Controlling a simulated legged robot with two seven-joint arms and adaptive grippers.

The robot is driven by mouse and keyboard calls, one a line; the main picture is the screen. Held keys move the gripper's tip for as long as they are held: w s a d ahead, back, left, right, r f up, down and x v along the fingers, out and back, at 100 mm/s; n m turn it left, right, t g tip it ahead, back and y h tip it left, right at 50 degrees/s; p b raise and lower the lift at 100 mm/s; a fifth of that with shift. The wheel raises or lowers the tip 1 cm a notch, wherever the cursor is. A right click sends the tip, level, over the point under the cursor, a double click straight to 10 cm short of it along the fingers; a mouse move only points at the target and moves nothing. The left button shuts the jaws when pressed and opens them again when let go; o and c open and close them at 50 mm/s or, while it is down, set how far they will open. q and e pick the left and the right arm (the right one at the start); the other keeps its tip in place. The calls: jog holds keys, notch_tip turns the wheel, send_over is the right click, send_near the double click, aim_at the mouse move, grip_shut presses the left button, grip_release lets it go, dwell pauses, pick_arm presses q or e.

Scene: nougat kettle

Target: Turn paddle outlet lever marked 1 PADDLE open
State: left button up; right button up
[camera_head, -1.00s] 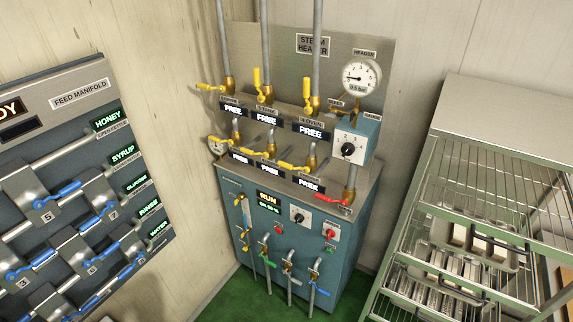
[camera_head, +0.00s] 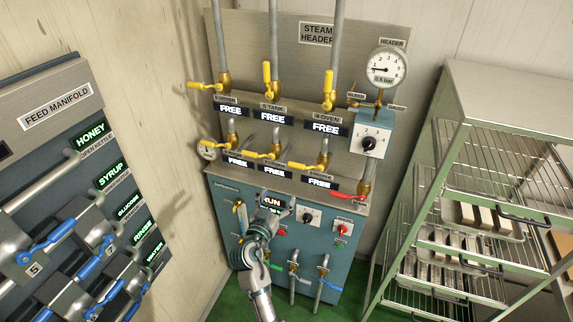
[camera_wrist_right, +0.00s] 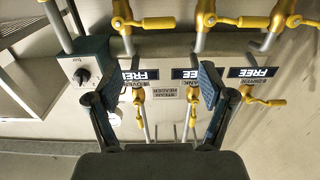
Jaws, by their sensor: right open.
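Several yellow outlet levers sit in two rows on the steam header panel (camera_head: 300,60). In the upper row are a left lever (camera_head: 200,86), a middle lever (camera_head: 267,72) and a right lever (camera_head: 328,84). The left one lies sideways; the other two stand upright. In the lower row, yellow levers (camera_head: 262,154) lie roughly sideways. I cannot read a 1 PADDLE mark on any tag. My right gripper (camera_head: 275,207) is open and empty in front of the RUN display. In the right wrist view, its spread fingers (camera_wrist_right: 160,95) face the panel, touching no lever.
A pressure gauge (camera_head: 387,68) and a blue dial box (camera_head: 371,134) stand at the panel's right. A red lever (camera_head: 347,196) is below them. The feed manifold (camera_head: 60,185) is at left; a wire rack (camera_head: 480,200) with trays is at right.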

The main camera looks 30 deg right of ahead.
aim_at(295, 166)
jog(key=p+x, duration=0.3)
jog(key=x, duration=1.2)
jog(key=shift+w+d+p, duration=0.1)
jog(key=shift+d+p, duration=0.15)
jog(key=shift+p, duration=0.15)
jog(key=shift+x, duration=0.75)
jog(key=shift+w, duration=0.1)
jog(key=shift+c, duration=0.2)
